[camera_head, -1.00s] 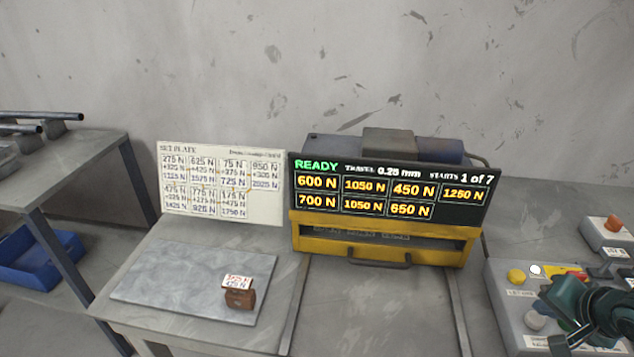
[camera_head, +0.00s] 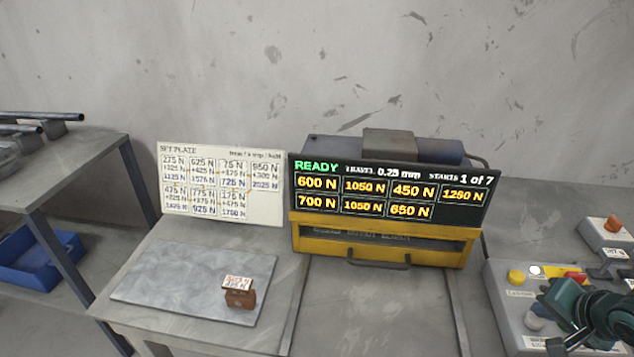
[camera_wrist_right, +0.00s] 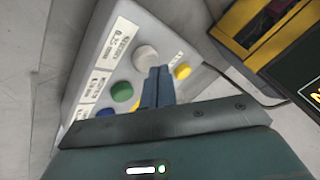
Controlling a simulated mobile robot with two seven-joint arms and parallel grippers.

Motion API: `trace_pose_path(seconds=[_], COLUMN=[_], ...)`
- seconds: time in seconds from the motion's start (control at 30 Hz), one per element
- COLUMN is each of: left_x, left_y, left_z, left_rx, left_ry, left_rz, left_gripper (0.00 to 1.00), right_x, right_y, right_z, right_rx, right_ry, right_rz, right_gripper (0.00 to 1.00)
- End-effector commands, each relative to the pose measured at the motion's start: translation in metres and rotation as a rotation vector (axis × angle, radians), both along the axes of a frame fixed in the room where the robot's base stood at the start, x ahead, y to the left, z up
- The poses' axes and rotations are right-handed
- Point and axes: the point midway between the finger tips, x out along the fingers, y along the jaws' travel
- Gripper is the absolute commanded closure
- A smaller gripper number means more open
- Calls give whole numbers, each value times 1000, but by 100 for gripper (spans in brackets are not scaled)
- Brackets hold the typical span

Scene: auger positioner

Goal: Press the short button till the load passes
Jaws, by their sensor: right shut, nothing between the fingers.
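The labels are too blurred to tell which button is short. My right gripper (camera_wrist_right: 158,73) is shut and empty, its tips over the box between the pale and yellow buttons; contact cannot be told. The display (camera_head: 390,190) reads READY, travel 0.25 mm, starts 1 of 7, with several loads.
A set plate (camera_head: 220,183) of load values stands left of the display. A small brown block (camera_head: 240,298) with a label sits on a grey slab (camera_head: 160,285). A separate box with an orange-red button (camera_head: 613,224) stands at the far right. A blue bin (camera_head: 40,262) is at left.

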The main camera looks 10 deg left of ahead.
Motion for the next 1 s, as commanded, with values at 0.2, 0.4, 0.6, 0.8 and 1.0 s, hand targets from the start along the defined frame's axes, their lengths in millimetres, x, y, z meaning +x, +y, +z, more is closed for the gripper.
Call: trace_pose_path(seconds=[0.2,0.4,0.6,0.8,1.0], left_x=[0,0,0,0,0], left_y=[0,0,0,0,0], left_z=[2,2,2,2,4], left_rx=[0,0,0,0,1], left_ry=[0,0,0,0,-1], left_rz=[0,-1,-1,-1,-2], left_gripper=[100,100,100,100,100], right_x=[0,0,0,0,0], right_y=[0,0,0,0,0], right_z=[-4,-4,-6,-8,-7], right_rx=[0,0,0,-1,0], right_ry=[-1,0,0,1,1], right_rz=[0,0,0,0,0], right_gripper=[100,100,100,100,100])
